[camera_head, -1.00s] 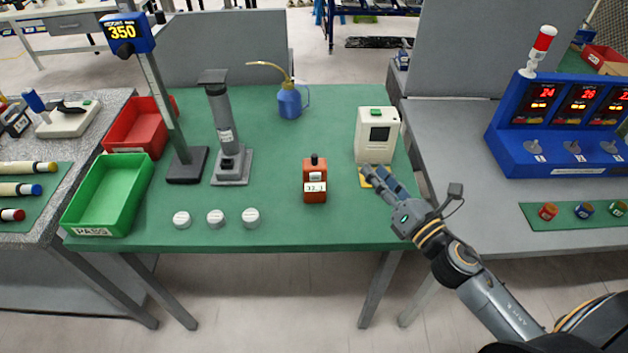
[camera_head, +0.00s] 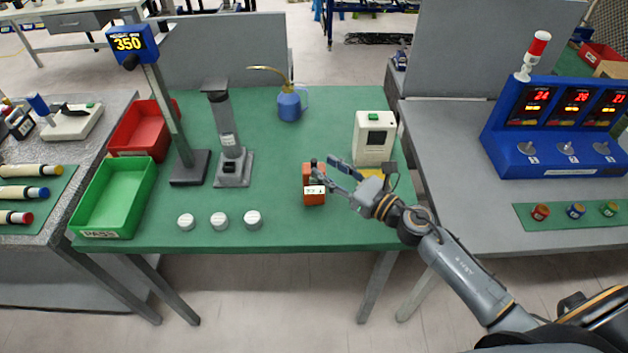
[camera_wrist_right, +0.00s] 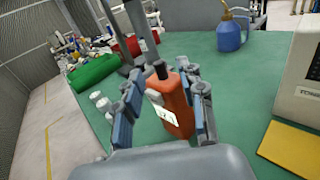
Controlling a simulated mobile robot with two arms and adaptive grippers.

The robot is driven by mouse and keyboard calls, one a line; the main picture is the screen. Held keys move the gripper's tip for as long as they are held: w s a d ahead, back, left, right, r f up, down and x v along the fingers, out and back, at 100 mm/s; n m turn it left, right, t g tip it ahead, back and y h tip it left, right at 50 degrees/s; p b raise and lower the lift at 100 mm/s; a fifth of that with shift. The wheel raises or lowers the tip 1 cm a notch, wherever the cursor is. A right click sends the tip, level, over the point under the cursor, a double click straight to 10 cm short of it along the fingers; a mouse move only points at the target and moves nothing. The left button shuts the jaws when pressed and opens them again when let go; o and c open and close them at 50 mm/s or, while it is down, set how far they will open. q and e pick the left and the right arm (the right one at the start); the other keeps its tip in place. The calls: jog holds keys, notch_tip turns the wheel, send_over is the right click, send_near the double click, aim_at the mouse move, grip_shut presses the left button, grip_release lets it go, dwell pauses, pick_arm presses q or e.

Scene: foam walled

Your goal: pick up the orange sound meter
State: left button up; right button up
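The orange sound meter (camera_head: 314,196) stands upright on the green mat (camera_head: 282,225) near the table's front. It has a dark tip on top and a pale label. My right gripper (camera_head: 324,167) reaches in from the right, with its fingers at the meter's upper part and partly hiding it. In the right wrist view, the meter (camera_wrist_right: 172,112) shows between the two open fingers (camera_wrist_right: 162,110). A gap shows beside the left finger, while the right finger overlaps the meter's right edge; contact is unclear. My left gripper is out of view.
A white instrument (camera_head: 374,138) stands behind my right gripper, with a yellow pad (camera_head: 370,173) before it. Several white discs (camera_head: 219,221) lie left of the meter. A grey stand (camera_head: 232,165) and a blue oil can (camera_head: 290,105) stand farther back. Mat around the meter's left is clear.

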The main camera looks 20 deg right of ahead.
aim_at(317, 163)
jog(key=p+x, duration=0.1)
jog(key=x, duration=0.3)
jog(key=shift+r+p, duration=0.1)
jog(key=shift+p, duration=0.2)
jog(key=shift+w+a, duration=0.3)
jog(key=shift+w, duration=0.05)
jog(key=shift+d, duration=0.1)
jog(key=shift+s, duration=0.1)
jog(key=c, duration=0.3)
grip_shut()
